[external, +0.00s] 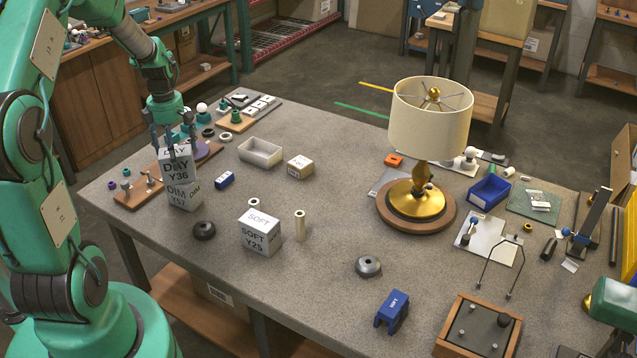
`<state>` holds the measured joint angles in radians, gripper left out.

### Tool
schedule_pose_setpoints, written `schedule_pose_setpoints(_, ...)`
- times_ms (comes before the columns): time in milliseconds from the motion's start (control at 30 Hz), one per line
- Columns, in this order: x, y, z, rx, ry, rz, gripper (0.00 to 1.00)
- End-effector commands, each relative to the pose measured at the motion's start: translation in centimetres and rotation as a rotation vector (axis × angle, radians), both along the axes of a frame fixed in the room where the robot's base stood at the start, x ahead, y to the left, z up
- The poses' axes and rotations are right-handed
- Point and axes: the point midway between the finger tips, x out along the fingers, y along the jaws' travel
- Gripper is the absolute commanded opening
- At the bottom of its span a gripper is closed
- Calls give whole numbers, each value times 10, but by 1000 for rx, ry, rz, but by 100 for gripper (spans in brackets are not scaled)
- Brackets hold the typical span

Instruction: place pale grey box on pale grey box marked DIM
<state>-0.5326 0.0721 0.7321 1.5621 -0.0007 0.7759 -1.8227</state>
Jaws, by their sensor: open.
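A pale grey box marked DAY Y36 (179,170) sits on top of the pale grey box marked DIM Y57 (185,196), at the left of the table. The upper box is turned a little relative to the lower one. My gripper (173,148) is just above and around the top of the DAY box, pointing down, with its fingers open. Whether a finger touches the box cannot be told. Another pale grey box, marked SOFT Y25 (260,233), stands apart to the right on the table.
A wooden board with small parts (140,190) lies left of the stack. The front left tabletop is clear.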

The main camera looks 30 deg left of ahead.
Motion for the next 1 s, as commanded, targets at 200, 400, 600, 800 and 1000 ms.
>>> schedule_pose_setpoints(200, 1, 1, 39, 1, -2, 0, 86)
schedule_pose_setpoints(400, 0, 0, 61, 0, 0, 0, 86)
schedule_pose_setpoints(600, 0, 0, 70, 0, 0, 0, 86)
schedule_pose_setpoints(800, 0, 0, 70, 0, 0, 0, 86)
schedule_pose_setpoints(1000, 0, 0, 70, 0, 0, 0, 86)
